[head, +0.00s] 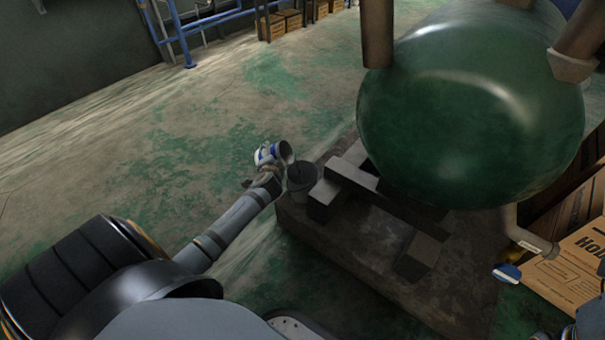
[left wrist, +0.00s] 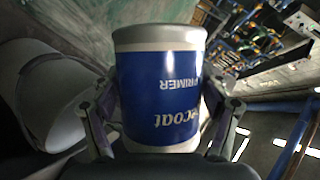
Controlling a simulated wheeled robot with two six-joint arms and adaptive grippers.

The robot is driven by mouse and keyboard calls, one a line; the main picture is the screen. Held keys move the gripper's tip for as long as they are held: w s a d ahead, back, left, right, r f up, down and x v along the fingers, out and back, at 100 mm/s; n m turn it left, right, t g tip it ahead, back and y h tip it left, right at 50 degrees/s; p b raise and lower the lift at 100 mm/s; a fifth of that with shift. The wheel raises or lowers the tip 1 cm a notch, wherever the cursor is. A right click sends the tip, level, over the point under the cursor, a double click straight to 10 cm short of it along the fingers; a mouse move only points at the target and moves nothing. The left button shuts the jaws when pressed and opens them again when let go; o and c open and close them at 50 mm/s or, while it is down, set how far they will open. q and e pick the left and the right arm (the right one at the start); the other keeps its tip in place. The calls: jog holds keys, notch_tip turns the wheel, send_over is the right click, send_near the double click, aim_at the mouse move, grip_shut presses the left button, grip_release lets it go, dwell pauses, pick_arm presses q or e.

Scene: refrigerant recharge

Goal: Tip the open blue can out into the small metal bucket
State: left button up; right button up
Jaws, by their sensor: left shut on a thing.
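The blue can (head: 266,154) has a white and blue side and is tilted, its open mouth facing right toward the bucket. My left gripper (head: 268,172) is shut on it. In the left wrist view the can (left wrist: 160,88) sits between both fingers, its PRIMER label upside down. The small metal bucket (head: 302,179) is grey and stands just right of and below the can's mouth, beside the dark blocks. I cannot tell whether anything is flowing out. The bucket's inside looks dark.
A large green tank (head: 470,110) rests on dark beams (head: 385,200) over a concrete plinth (head: 360,255), close right of the bucket. A cardboard box (head: 575,265) is at the right edge. The floor to the left is clear. Blue railings (head: 180,30) stand at the back.

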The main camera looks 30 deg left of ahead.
pick_arm(q)
jog(key=shift+f+m+y+b, duration=0.4)
jog(key=shift+f+b, duration=0.3)
jog(key=shift+b, duration=0.55)
jog(key=shift+d+r+m+y+b, duration=0.2)
jog(key=shift+r+m+y+b, duration=0.2)
jog(key=shift+r+m+b, duration=0.2)
dwell(0.8)
jog(key=shift+w+d+r+m+y+b, duration=0.15)
jog(key=shift+w+d+r+m+b, duration=0.1)
jog(key=shift+d+b, duration=0.15)
jog(key=shift+w+d+r+m+y+b, duration=0.15)
jog(key=shift+d+m+b, duration=0.1)
jog(key=shift+d+b, duration=0.15)
dwell(0.6)
jog(key=shift+r, duration=0.1)
jog(key=shift+d+r+m+y, duration=0.1)
jog(key=shift+r+m+y, duration=0.35)
jog(key=shift+m+y, duration=0.2)
dwell(0.7)
jog(key=shift+w+d+f+m+y+b, duration=0.2)
jog(key=shift+d+f+m+y+b, duration=0.15)
jog(key=shift+m, duration=0.3)
dwell(0.6)
